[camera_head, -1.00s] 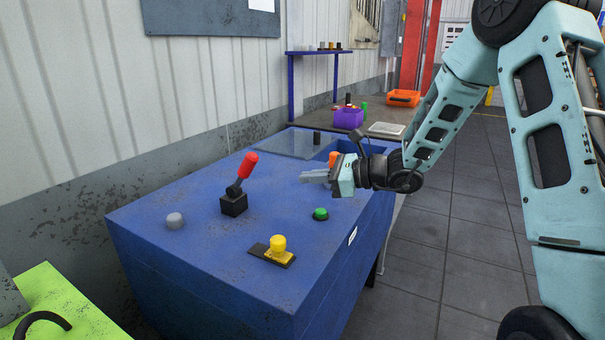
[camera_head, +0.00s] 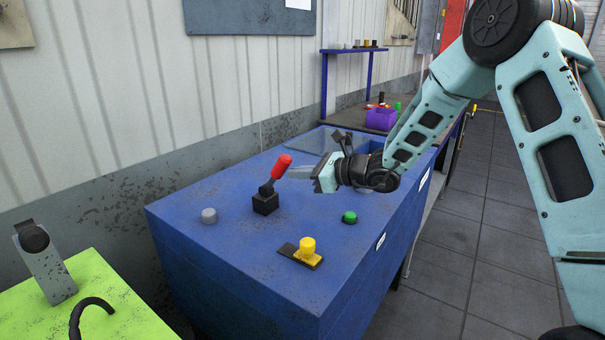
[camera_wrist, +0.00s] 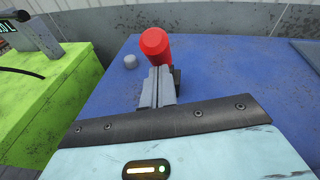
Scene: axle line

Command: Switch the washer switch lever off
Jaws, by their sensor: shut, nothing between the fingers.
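The lever (camera_head: 274,174) has a red grip on a dark stem in a black base box, on top of the blue washer cabinet (camera_head: 190,238). It leans up and to the right in the head view. My gripper (camera_head: 292,173) is shut and empty, its fingertips right beside the red grip. In the wrist view the red grip (camera_wrist: 157,44) rises just beyond the tips of my shut fingers (camera_wrist: 160,78). I cannot tell whether they touch it. The lever's black base is mostly hidden behind my fingers there.
On the cabinet top are a grey button (camera_head: 209,216), a yellow knob (camera_head: 307,247) on a dark plate and a green button (camera_head: 349,217). A lime-green machine (camera_head: 122,300) stands at the left. A purple bin (camera_head: 381,119) sits on the bench behind.

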